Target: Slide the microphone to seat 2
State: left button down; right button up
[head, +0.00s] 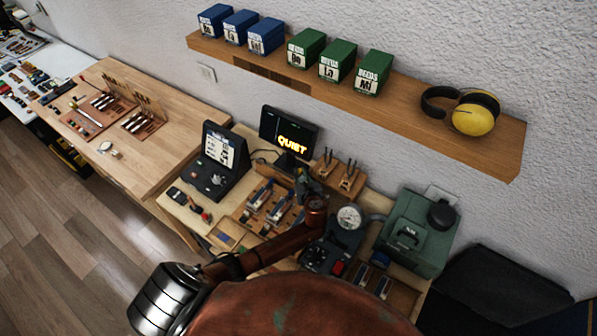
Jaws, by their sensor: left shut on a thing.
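My left gripper (306,186) is at the far end of my brown arm, over the back of the workbench (228,240), just in front of the dark screen (289,130) that reads "QUIET". It is shut on a small dark thing, probably the microphone, but gripper and arm hide most of it. I cannot make out the microphone's shape or any seat number. A wooden block (351,182) with upright dark pieces stands right of the gripper. My right gripper is not in view.
A dark console (220,160) stands left of the screen, with blue-topped pieces (260,195) in front. A round gauge (349,217) and a green case (415,235) stand to the right. A wall shelf (400,115) holds boxes and yellow earmuffs (475,114).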

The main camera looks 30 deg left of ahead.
pick_arm(q)
jog(key=c, duration=2)
grip_release()
jog(key=shift+o, duration=0.8)
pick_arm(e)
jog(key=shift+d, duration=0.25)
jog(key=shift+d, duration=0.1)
pick_arm(q)
jog(key=v, duration=1.2)
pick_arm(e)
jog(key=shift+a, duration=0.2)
pick_arm(q)
jog(key=shift+s+a, duration=0.1)
